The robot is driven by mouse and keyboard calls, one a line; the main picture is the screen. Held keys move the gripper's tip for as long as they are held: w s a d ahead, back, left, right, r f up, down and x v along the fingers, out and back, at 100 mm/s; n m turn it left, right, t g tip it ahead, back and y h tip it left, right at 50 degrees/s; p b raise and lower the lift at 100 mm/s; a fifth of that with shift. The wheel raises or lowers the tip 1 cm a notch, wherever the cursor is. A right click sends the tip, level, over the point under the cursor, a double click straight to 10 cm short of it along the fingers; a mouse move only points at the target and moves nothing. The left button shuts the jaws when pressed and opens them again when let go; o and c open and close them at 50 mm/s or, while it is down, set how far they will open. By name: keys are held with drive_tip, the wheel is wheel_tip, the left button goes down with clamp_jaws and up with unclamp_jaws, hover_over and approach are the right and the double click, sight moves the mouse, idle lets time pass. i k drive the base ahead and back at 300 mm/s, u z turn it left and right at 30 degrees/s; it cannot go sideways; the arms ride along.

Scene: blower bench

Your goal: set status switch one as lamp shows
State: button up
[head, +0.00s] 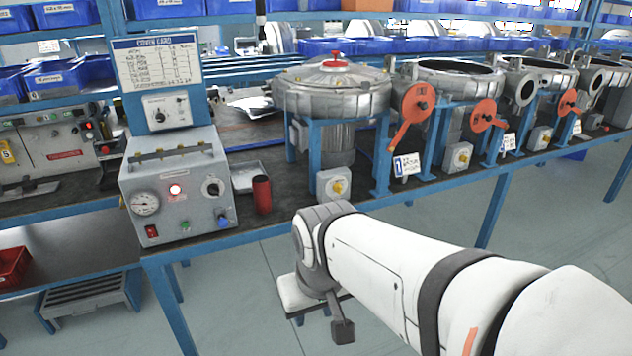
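A lamp (175,189) glows red on the front of a grey control box (180,175) at the left of the bench. A grey switch box with a yellow rotary knob (337,187) sits at the foot of the first blower (332,95), left of a card numbered 1 (406,165). The task's label for this switch is not readable; the knob's exact setting is too small to tell. My gripper (318,308) hangs below and in front of the bench edge, apart from the switch and the box. Its fingers are partly hidden, and nothing is visibly held.
A red cylinder (262,194) stands between the control box and the first switch box. Orange crank handles (413,112) stick out toward the front. More blowers with similar switch boxes (458,157) continue to the right. The floor before the bench is open.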

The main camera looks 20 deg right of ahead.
sight(337, 187)
drive_tip(key=u, duration=0.75)
drive_tip(key=k, duration=0.25)
drive_tip(key=z, duration=1.5)
drive_tip(key=i, duration=1)
drive_tip(key=u, duration=0.1)
drive_tip(key=k, duration=0.9)
drive_tip(key=u, duration=0.15)
drive_tip(key=i, duration=0.9)
drive_tip(key=z, duration=0.05)
